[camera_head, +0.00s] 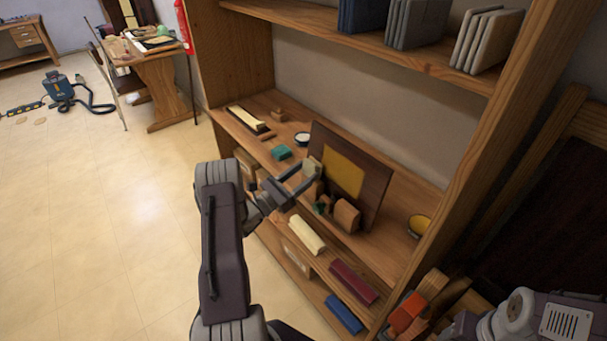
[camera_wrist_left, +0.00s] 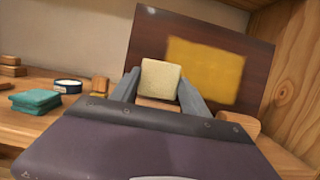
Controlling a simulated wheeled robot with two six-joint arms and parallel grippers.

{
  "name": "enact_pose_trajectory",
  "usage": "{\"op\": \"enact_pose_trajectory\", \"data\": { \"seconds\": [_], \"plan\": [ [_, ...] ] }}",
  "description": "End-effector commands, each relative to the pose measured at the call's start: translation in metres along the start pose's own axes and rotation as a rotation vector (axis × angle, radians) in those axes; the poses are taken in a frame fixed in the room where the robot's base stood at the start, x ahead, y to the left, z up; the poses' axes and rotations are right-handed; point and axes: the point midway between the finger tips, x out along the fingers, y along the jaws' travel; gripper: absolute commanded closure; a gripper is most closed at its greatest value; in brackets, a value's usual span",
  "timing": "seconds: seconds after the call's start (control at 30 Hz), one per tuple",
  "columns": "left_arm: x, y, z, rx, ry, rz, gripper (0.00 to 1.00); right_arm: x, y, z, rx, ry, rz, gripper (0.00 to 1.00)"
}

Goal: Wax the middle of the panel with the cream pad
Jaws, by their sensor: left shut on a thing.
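A dark brown panel (camera_head: 371,196) stands tilted on the shelf board, with a yellow patch (camera_head: 342,173) at its middle. The panel (camera_wrist_left: 150,40) and its yellow patch (camera_wrist_left: 208,72) also show in the left wrist view. My left gripper (camera_head: 308,176) is shut on the cream pad (camera_head: 312,166), in front of the panel's left side. In the left wrist view the cream pad (camera_wrist_left: 160,80) sits between the fingers, left of the yellow patch. I cannot tell whether the pad touches the panel.
A teal block (camera_head: 281,152) and a round white-topped tin (camera_head: 302,138) lie left of the panel. A wooden block (camera_head: 346,214) stands before it. A yellow bowl (camera_head: 419,225) is at the right. Cream, maroon and blue bars lie lower down. The shelf's upright (camera_head: 500,140) bounds the right side.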

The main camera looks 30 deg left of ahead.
Motion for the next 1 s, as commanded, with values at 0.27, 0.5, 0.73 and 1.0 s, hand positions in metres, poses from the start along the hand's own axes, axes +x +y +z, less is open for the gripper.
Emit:
{"op": "enact_pose_trajectory", "data": {
  "seconds": [0.27, 0.5, 0.73, 1.0],
  "plan": [
    [0.005, 0.000, -0.003, 0.001, 0.001, -0.002, 0.79, 0.003, 0.000, 0.000, 0.000, 0.000, 0.000, 0.37],
    [0.010, 0.000, -0.004, 0.002, 0.001, -0.001, 0.79, 0.004, 0.000, 0.001, 0.000, 0.000, 0.000, 0.37],
    [0.014, 0.000, -0.006, 0.001, 0.000, -0.001, 0.79, 0.006, 0.000, 0.001, 0.000, 0.000, 0.000, 0.37],
    [0.016, -0.009, -0.005, -0.003, 0.002, -0.002, 0.79, 0.001, 0.000, 0.000, 0.000, 0.000, 0.000, 0.37]
  ]
}}
